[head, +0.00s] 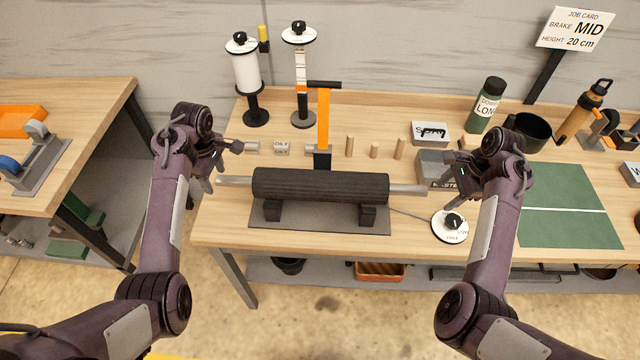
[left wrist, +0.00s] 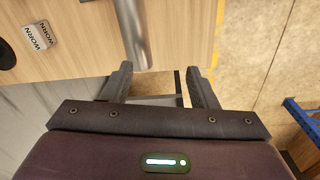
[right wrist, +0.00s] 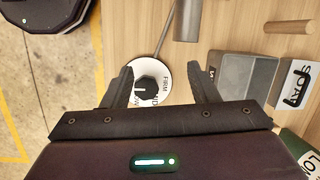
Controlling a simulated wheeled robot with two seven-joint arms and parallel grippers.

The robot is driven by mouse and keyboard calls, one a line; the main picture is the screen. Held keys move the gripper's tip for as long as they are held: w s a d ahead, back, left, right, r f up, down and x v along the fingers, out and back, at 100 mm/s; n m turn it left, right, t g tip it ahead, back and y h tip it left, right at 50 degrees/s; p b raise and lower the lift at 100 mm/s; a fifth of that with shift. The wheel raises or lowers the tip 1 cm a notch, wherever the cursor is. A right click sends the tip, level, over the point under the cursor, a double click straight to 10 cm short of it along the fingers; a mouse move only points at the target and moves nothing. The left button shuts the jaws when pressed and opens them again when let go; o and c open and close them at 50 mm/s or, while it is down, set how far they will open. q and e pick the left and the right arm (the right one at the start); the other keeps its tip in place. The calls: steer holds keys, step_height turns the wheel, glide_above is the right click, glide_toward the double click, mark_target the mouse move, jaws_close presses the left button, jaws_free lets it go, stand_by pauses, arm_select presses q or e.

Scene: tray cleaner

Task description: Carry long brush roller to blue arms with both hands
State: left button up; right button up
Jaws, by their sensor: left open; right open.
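The long brush roller (head: 320,186) is dark and ribbed, with bare metal shaft ends, and lies level on two black supports on a grey base plate (head: 322,220). My left gripper (head: 224,165) is open and empty near its left shaft end, which shows just beyond the fingertips in the left wrist view (left wrist: 132,35). My right gripper (head: 450,172) is open near the right shaft end, seen ahead of the fingers in the right wrist view (right wrist: 187,20). A grey bracket with a blue part (head: 10,164) stands on the left table; its far side is cut off.
An orange-and-black T-shaped post (head: 323,125) stands behind the roller. A round dial (head: 450,225) and a grey bin (head: 436,166) are near my right gripper. A gap separates the left table (head: 90,120) from the main bench. A green mat (head: 570,205) lies right.

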mark_target(222, 177)
arm_select(q)
steer(key=w+r+n, duration=0.2)
steer(key=w, duration=0.1)
steer(key=shift+d, duration=0.2)
arm_select(e)
steer(key=shift+m+y, duration=0.8)
steer(key=shift+m, duration=0.1)
steer(key=w+a, duration=0.1)
steer(key=w+a+r, duration=0.1)
steer(key=w+a, duration=0.1)
steer(key=shift+w+a+r, duration=0.1)
steer(key=shift+r, duration=0.3)
arm_select(q)
steer(key=shift+s, duration=0.1)
arm_select(e)
steer(key=shift+r, duration=0.1)
arm_select(q)
steer(key=shift+f, duration=3.9)
arm_select(e)
steer(key=shift+x, duration=3.9)
arm_select(q)
steer(key=shift+c, duration=0.4)
arm_select(e)
steer(key=shift+c, duration=0.4)
arm_select(q)
jaws_close()
arm_select(e)
jaws_close()
